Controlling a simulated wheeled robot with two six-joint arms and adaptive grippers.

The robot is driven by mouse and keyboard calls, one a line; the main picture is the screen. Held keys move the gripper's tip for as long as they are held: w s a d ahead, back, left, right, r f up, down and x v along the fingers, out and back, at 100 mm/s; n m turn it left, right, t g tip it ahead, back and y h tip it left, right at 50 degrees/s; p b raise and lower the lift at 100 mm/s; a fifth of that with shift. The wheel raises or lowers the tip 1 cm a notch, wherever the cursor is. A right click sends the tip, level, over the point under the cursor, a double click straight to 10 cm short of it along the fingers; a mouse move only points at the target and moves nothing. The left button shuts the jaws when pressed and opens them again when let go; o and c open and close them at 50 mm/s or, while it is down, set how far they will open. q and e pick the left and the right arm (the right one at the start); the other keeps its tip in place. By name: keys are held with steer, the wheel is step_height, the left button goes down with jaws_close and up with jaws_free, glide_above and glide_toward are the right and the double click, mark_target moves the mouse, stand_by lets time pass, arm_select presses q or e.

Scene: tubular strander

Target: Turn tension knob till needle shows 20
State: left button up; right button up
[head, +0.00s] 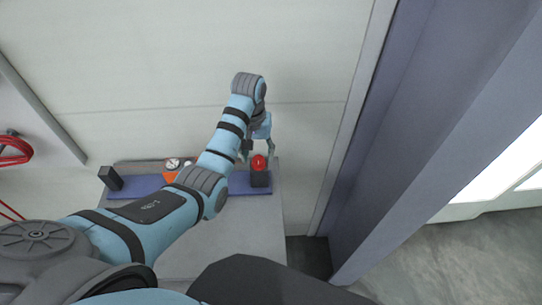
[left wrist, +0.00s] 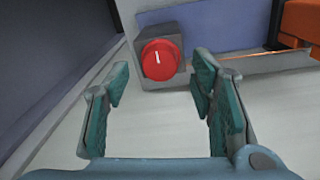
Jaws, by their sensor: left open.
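The red tension knob (head: 258,162) sits on a dark block (head: 260,180) at the right end of the bench. In the left wrist view the knob (left wrist: 153,66) is round with a white, nearly upright mark, on the face of its grey block (left wrist: 183,38). My left gripper (left wrist: 160,78) is open and empty, its fingers apart to either side of the knob in the picture; contact does not show. In the head view my left gripper (head: 257,150) is at the knob. A small round white gauge (head: 173,163) stands left of it; its needle is too small to read.
A blue mat (head: 140,186) lies on the grey bench (head: 245,235). A black block (head: 111,178) stands at its left end, and an orange piece (head: 170,176) is near the gauge. A blue-grey frame (head: 425,130) rises at the right. A red coil (head: 14,150) is far left.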

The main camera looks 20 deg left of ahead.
arm_select(q)
steer(key=shift+s+a+f, duration=0.1)
steer(key=shift+s+f, duration=0.05)
steer(key=shift+f, duration=0.35)
steer(key=shift+w+f, duration=0.2)
steer(key=shift+f, duration=0.4)
steer(key=c, duration=1.2)
steer(key=m, duration=0.4)
steer(key=shift+m, duration=0.3)
steer(key=o, duration=1.2)
